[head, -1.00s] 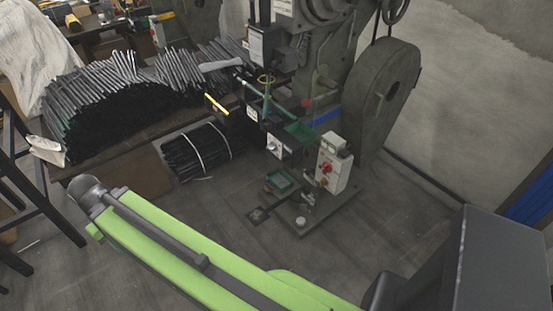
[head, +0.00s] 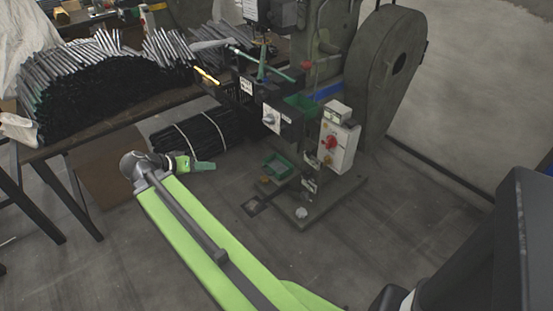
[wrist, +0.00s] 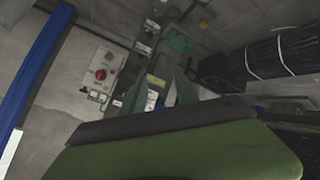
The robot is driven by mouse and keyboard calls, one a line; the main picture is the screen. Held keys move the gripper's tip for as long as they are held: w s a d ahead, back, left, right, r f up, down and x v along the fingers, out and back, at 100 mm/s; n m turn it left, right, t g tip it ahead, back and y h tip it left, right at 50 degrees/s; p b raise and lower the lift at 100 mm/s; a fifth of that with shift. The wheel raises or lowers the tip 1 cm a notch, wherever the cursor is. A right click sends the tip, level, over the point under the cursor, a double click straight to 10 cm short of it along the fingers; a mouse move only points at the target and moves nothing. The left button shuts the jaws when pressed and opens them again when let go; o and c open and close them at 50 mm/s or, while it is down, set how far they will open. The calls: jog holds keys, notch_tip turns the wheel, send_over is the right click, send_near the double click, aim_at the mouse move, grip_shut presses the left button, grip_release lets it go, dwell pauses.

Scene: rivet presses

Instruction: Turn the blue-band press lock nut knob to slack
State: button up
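The press with a blue band (head: 329,90) stands right of centre in the head view. A pale knob on a white plate (head: 270,118) sits on the front of its black box; I cannot tell whether this is the lock nut knob, or how it is set. A white control box (head: 339,144) with a red knob (head: 330,142) stands to the right and shows at the left in the wrist view (wrist: 101,72). My gripper (wrist: 160,78) is apart from the press, its two dark green fingers spread with nothing seen between them.
A wooden table (head: 95,134) with heaps of dark rods stands at left. A strapped rod bundle (head: 197,138) lies on the floor near my arm. A green tray (head: 278,165) sits low by the press base. The grey floor in front is mostly clear.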

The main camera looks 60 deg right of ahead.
jog(key=s+d+f+m+g+h+b, duration=0.25)
jog(key=s+d+m+h+b, duration=0.2)
jog(key=d+b, duration=0.3)
jog(key=m+g+h+b, duration=0.1)
jog(key=m+h+b, duration=0.1)
jog(key=m, duration=0.3)
send_near(280, 131)
jog(key=shift+n, duration=0.25)
jog(key=x, duration=0.9)
jog(key=shift+d+f, duration=0.1)
jog(key=shift+d, duration=0.05)
grip_shut()
